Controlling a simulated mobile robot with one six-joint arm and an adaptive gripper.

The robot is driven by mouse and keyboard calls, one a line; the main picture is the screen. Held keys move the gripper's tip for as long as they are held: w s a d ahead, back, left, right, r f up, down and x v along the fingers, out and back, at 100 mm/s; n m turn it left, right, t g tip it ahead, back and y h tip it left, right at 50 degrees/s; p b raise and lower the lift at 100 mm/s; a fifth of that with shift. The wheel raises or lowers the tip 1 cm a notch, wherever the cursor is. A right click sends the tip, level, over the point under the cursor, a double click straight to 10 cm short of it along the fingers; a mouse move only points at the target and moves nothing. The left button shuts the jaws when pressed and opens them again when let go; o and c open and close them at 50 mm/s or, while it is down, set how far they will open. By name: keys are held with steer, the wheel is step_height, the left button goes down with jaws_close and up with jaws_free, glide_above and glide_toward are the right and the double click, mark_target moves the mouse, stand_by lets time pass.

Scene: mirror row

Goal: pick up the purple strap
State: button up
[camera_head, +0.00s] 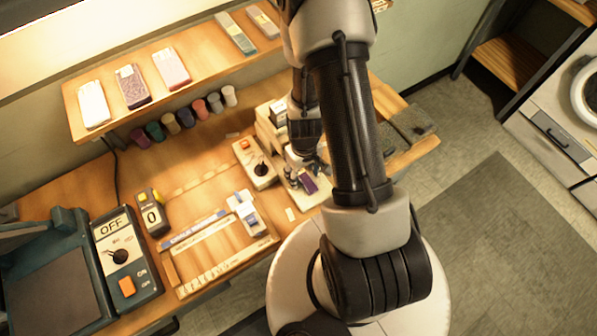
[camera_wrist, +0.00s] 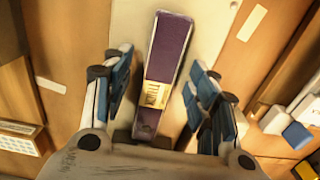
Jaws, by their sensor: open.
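The purple strap (camera_wrist: 171,50) is a dark purple folded band with a gold-beige label around its lower part. In the wrist view it lies lengthwise on a pale plate (camera_wrist: 213,32), between the two blue-padded fingers of my gripper (camera_wrist: 157,95). The fingers are open, with a gap on each side of the strap. In the head view the purple strap (camera_head: 308,182) is a small purple patch beneath my gripper (camera_head: 305,165), partly hidden by it and the arm.
A control box with a black knob (camera_head: 256,163) stands left of my gripper. A wooden tray (camera_head: 170,268) and a box marked OFF (camera_head: 118,250) are further left. A shelf (camera_head: 75,105) with packets is above a row of coloured rolls. The bench's right edge is close.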

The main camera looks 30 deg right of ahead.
steer(key=shift+c, duration=0.3)
steer(key=c, duration=1.1)
steer(key=shift+r, duration=0.1)
